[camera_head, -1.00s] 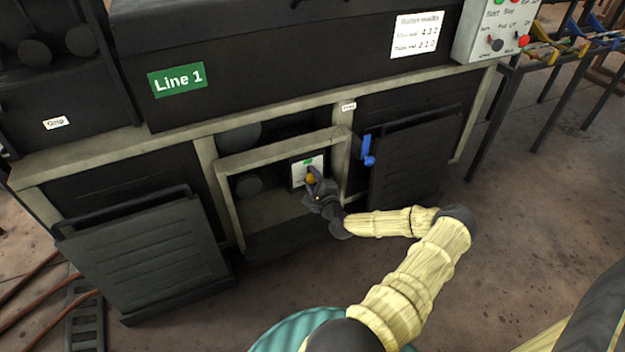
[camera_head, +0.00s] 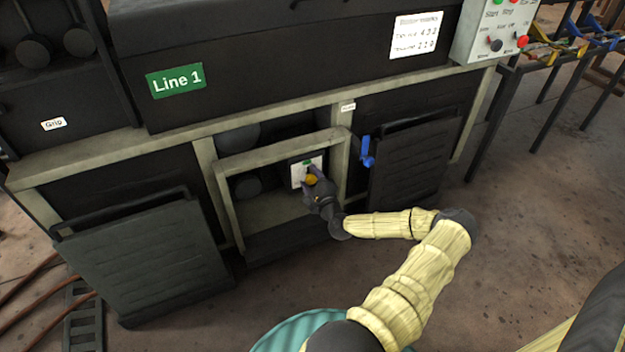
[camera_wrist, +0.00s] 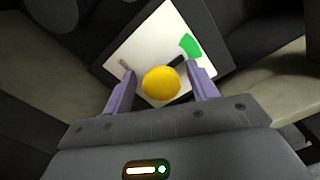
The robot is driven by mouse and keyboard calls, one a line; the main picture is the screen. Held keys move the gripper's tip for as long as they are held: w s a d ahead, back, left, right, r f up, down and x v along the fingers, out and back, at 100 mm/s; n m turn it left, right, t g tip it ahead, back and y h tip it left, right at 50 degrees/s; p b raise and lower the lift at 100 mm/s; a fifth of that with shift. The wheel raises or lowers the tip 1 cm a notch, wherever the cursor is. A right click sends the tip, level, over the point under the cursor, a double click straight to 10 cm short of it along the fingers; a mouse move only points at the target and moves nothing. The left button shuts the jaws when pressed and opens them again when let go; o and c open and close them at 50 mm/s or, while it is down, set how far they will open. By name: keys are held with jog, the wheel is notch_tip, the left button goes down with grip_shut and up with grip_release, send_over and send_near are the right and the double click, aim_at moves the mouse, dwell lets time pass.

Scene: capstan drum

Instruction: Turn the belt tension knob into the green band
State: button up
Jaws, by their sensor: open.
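The belt tension knob (camera_wrist: 161,84) is a yellow round knob on a white plate (camera_wrist: 148,42) inside the machine's open bay. The green band (camera_wrist: 190,46) lies on the plate, up and right of the knob in the wrist view. A dark pointer (camera_wrist: 176,61) at the knob's upper right reaches toward the green band; I cannot tell whether it touches it. My gripper (camera_wrist: 161,88) is open, with one purple finger on each side of the knob. I cannot tell whether they touch it. In the head view the knob (camera_head: 312,180) shows beside my gripper (camera_head: 318,184).
A pale frame (camera_head: 280,151) surrounds the bay. A blue handle (camera_head: 367,152) sticks out to the right of it. Dark panels lean at the left (camera_head: 140,255) and right (camera_head: 410,160). A control box (camera_head: 495,30) is at the upper right.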

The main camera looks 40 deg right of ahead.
jog(key=shift+s, duration=0.1)
jog(key=p+v, duration=0.6)
jog(key=v, duration=1.1)
jog(key=shift+a, duration=0.15)
